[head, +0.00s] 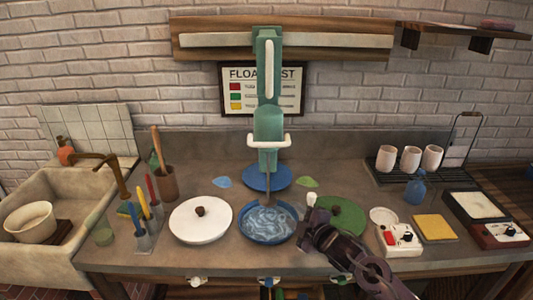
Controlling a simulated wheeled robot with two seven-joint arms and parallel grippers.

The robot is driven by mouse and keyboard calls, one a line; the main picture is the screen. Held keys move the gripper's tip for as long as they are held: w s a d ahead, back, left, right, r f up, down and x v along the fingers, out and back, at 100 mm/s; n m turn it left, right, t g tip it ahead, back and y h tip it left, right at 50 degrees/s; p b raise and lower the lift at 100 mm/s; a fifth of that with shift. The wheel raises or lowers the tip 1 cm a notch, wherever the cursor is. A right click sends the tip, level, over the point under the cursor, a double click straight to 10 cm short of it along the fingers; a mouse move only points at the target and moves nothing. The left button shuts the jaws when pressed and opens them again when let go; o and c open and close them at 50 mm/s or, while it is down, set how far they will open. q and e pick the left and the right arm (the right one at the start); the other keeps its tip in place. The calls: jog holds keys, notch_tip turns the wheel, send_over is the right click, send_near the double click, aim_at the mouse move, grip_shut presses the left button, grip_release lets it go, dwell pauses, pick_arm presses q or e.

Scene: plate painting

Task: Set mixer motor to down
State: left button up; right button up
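The mixer motor (268,120) is a green unit on a vertical green column (267,50) at the back wall, with a white crossbar handle (268,141). Its thin shaft (267,190) reaches down to a blue bowl (247,234) of swirled blue and white liquid; whether the tip touches the liquid is unclear. My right gripper (313,214) is dark, comes in from the lower right, and is just right of the bowl, below the handle and apart from it. Its fingers are too small and dark to tell open from shut. My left gripper is not in view.
A white lid (201,220) lies left of the bowl; a green disc (345,217) lies partly behind my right gripper. Tool holders (143,235) and a sink (60,247) are left.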

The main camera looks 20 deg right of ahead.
aim_at(270, 145)
notch_tip(270, 145, up, 18)
jog(key=w+a+n+t+y, duration=0.1)
jog(key=w+n+t+y, duration=0.1)
jog(key=n+y, duration=0.55)
jog(key=w+a+p, duration=0.1)
jog(key=w+a+n+h+p, duration=0.1)
jog(key=w, duration=0.1)
jog(key=w+a+r+n+p, duration=0.1)
jog(key=w, duration=0.1)
jog(key=shift+w+a, duration=0.2)
jog(key=shift+a, duration=0.1)
jog(key=shift+w+a+h, duration=0.25)
jog(key=shift+w+a, duration=0.05)
jog(key=shift+w, duration=0.2)
grip_shut()
jog(key=shift+f, duration=0.1)
